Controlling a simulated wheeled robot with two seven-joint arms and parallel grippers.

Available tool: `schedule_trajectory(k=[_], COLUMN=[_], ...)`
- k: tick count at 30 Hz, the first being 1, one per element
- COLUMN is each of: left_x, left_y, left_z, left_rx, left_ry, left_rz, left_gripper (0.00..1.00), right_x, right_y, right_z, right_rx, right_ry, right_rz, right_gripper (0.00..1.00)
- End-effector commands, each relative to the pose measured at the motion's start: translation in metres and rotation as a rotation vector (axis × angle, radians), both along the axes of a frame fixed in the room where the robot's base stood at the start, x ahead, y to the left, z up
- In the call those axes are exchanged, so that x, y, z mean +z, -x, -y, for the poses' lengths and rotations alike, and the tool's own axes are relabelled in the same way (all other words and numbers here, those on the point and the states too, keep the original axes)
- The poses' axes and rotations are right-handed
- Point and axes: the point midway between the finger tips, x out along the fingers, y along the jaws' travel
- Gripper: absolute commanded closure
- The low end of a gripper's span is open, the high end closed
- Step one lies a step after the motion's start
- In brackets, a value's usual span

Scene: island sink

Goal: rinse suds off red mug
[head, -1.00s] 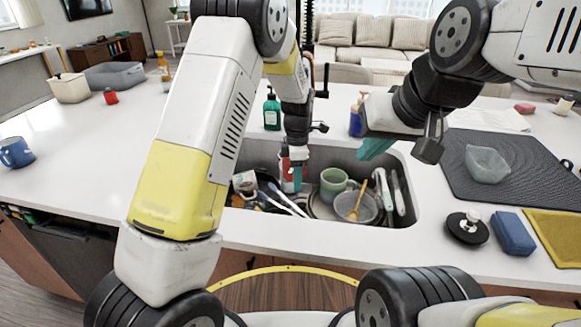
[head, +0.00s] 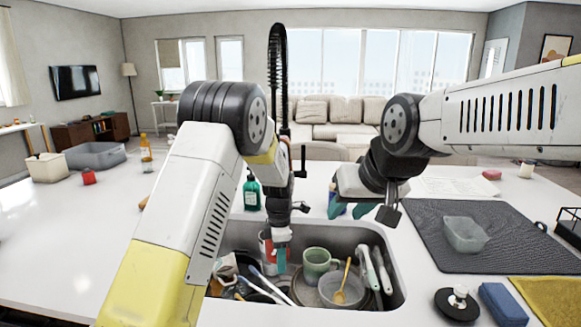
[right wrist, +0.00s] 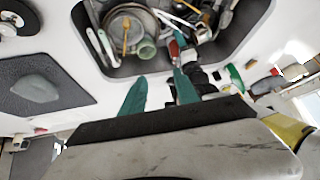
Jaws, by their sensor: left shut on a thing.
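The red mug (head: 266,247) is in the sink (head: 392,262) at its left back, partly hidden by my left gripper and arm. My left gripper (head: 281,260) points down into the sink and is shut on the red mug. Red also shows beside my left gripper's teal finger in the right wrist view (right wrist: 174,48). Whether suds are on the mug is too small to tell. The black spring-neck faucet (head: 278,85) rises behind my left arm. My right gripper (head: 350,210) is open and empty above the counter behind the sink's right part; its spread fingers show in the right wrist view (right wrist: 160,93).
The sink also holds a green mug (head: 317,263), a bowl with a wooden spoon (head: 343,285), plates and several utensils. A green soap bottle (head: 251,193) stands behind it. A dark mat (head: 480,225) with a clear container (head: 465,235) lies right. The left counter is mostly clear.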

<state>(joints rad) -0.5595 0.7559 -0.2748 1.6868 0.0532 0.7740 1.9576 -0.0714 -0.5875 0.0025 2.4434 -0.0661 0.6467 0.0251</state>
Motion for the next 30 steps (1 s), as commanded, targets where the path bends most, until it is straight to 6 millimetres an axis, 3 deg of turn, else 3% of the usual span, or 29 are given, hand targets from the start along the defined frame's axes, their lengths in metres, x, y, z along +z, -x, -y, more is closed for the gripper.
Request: schedule_trajectory(k=[10,18,24,30], left_x=[0.001,0.001,0.001,0.001], left_y=[0.0,0.0,0.0,0.0], left_z=[0.0,0.0,0.0,0.0], left_rx=[0.0,0.0,0.0,0.0], left_ry=[0.001,0.001,0.001,0.001], left_rz=[0.001,0.001,0.001,0.001], left_gripper=[1.0,1.0,1.0,1.0], right_x=[0.027,0.021,-0.003,-0.031], right_y=[-0.178,-0.298,-0.365,-0.4], right_z=[0.035,0.041,0.035,0.025], right_rx=[-0.038,0.028,0.113,0.196], right_ry=[0.095,0.097,0.039,-0.045], right_rz=[0.305,0.549,0.714,0.843], right_gripper=[0.63,0.63,0.63,0.63])
